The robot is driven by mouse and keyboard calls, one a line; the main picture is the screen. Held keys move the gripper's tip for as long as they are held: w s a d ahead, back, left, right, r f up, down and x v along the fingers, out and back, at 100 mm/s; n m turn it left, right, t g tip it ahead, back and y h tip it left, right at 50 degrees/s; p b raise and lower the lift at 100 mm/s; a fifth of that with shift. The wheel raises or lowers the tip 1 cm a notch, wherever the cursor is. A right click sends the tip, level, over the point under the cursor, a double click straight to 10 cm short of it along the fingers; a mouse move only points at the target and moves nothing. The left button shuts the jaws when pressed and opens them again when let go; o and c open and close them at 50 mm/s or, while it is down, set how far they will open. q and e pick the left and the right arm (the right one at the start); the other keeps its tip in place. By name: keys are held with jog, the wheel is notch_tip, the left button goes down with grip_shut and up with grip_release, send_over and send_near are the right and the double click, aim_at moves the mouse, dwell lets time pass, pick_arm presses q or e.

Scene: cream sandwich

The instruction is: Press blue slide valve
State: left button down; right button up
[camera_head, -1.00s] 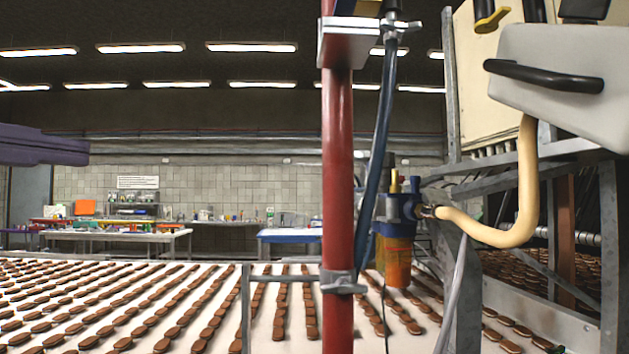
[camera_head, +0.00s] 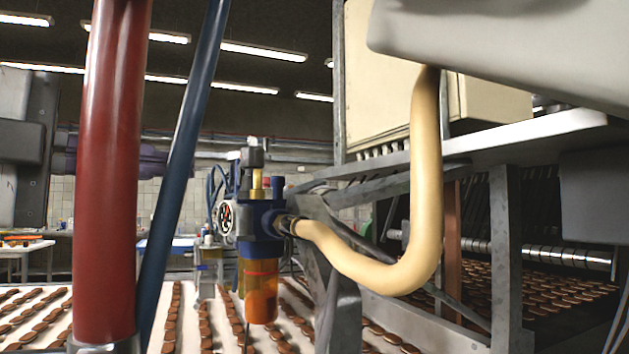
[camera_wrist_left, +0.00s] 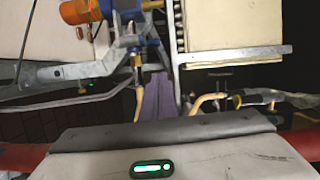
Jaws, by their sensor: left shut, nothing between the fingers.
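My left gripper (camera_head: 152,160) is purple, shut and empty, left of the valve unit and partly hidden behind the red post and the blue hose. In the left wrist view the purple fingers (camera_wrist_left: 158,92) point up the picture, below and right of the blue unit (camera_wrist_left: 128,50), apart from it in the picture. My right gripper is not in view.
A red post (camera_head: 108,170) and a blue hose (camera_head: 183,160) stand in front on the left. A cream hose (camera_head: 425,190) curves from the valve unit up to the machine. Metal brackets (camera_head: 310,205) lie beside the unit. Rows of biscuits (camera_head: 190,325) cover the conveyor below.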

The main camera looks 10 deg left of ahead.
pick_arm(q)
jog(key=shift+s, duration=0.2)
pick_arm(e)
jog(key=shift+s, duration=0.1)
pick_arm(q)
jog(key=shift+w, duration=0.1)
jog(key=w+a+p+x, duration=0.1)
jog(key=a+p+x, duration=0.1)
jog(key=x, duration=1.1)
jog(key=shift+w+a+p, duration=0.15)
jog(key=shift+w+p, duration=0.2)
jog(key=shift+p, duration=0.25)
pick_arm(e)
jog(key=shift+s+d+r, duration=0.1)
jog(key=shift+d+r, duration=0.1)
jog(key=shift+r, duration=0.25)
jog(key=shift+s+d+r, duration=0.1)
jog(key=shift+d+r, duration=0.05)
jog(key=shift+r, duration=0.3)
pick_arm(q)
jog(key=shift+a, duration=0.1)
